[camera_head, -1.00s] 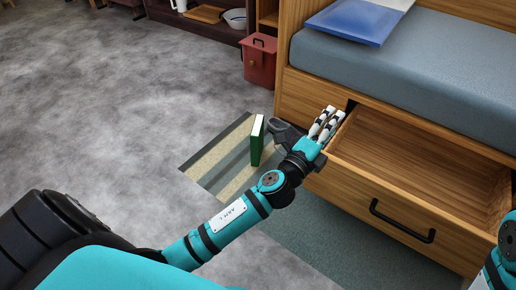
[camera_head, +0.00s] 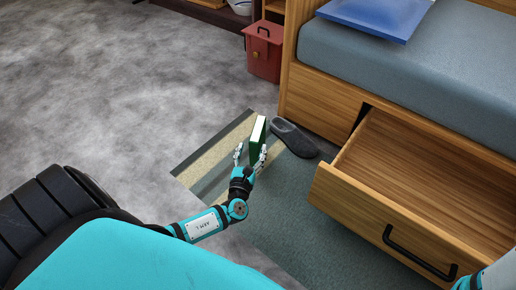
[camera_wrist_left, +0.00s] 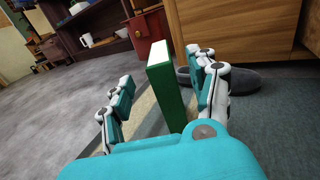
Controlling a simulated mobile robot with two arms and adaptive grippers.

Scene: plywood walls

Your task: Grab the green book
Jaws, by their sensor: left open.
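The green book (camera_head: 257,139) stands upright on a striped rug, its white page edges facing up. In the left wrist view the book (camera_wrist_left: 170,92) stands between the spread fingers, nearer the right-hand ones. My left gripper (camera_head: 251,155) is open at the near side of the book, a finger on either side. It also shows in the left wrist view (camera_wrist_left: 163,92). I cannot tell whether a finger touches the book. Of my right arm only a small part shows at the lower right edge of the head view; its gripper is out of view.
A grey slipper (camera_head: 294,138) lies just right of the book. An open wooden drawer (camera_head: 375,213) juts out from the bed (camera_head: 400,75) at the right. A red bin (camera_head: 264,50) stands behind. The grey floor at left is clear.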

